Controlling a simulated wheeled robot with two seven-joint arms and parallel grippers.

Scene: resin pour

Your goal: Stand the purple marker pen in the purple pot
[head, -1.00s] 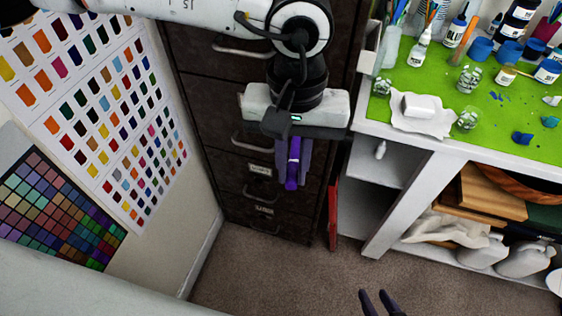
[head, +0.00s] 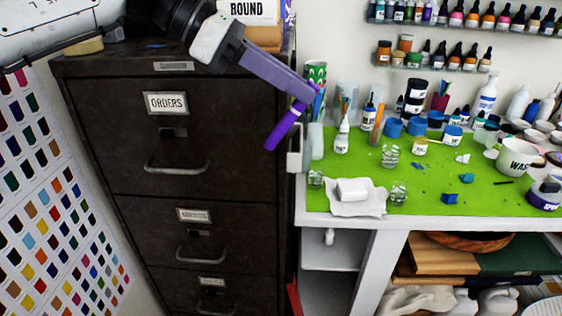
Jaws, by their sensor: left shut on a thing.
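My left gripper (head: 300,102) comes in from the upper left, in front of the right edge of the dark filing cabinet. It is shut on the purple marker pen (head: 282,130). The pen is tilted, its lower end pointing down and to the left, in the air just left of the green-topped bench. A small purple-magenta container (head: 440,101) stands at the back of the bench, partly hidden by jars in front; I cannot tell for sure that it is the purple pot. My right gripper is out of view.
A mug (head: 518,158) is at right. The filing cabinet (head: 180,130) stands left; bottle shelves hang above.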

